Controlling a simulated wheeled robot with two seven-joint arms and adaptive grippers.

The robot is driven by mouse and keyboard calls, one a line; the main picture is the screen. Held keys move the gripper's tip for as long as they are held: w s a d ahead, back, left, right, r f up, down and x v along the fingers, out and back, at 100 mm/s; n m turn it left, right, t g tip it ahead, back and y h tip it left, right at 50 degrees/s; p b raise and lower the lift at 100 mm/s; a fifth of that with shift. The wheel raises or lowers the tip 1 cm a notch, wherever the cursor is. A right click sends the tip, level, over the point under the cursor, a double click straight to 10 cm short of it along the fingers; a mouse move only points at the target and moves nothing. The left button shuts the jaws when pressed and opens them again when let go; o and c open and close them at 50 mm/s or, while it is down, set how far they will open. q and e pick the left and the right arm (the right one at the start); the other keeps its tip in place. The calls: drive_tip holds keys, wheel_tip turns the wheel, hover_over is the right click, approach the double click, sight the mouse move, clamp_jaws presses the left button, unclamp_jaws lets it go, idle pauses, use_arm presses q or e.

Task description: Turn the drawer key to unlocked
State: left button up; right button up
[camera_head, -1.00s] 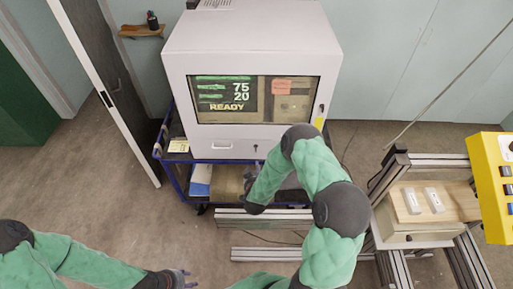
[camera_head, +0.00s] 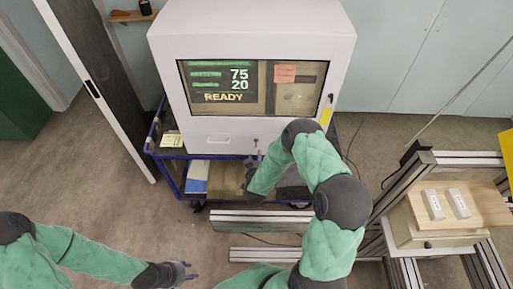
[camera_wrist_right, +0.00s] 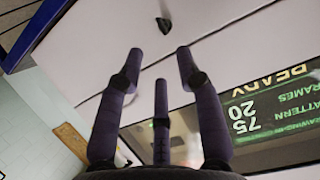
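The drawer key (camera_head: 256,143) is a small dark piece on the white drawer front (camera_head: 236,132), right of the drawer handle (camera_head: 217,139). In the right wrist view the key (camera_wrist_right: 163,25) shows just beyond my fingertips, standing out from the pale panel. My right gripper (camera_head: 254,161) is just below the key in the head view. In the wrist view its purple fingers (camera_wrist_right: 159,55) are spread and empty, apart from the key. My left gripper (camera_head: 189,270) is low at the left, away from the machine, with its fingertips apart and nothing between them.
The white machine (camera_head: 250,35) has a screen reading READY (camera_head: 222,82) and stands on a blue cart (camera_head: 170,153). A metal-frame stand (camera_head: 395,185) with a wooden board (camera_head: 480,203) is at the right. A tall dark panel (camera_head: 110,70) stands at the left.

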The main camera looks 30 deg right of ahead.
drive_tip(key=x, duration=0.9)
drive_tip(key=shift+w+d+f+b, duration=0.15)
drive_tip(key=shift+w+f+b, duration=0.1)
drive_tip(key=shift+b, duration=0.15)
drive_tip(key=shift+r, duration=0.1)
clamp_jaws()
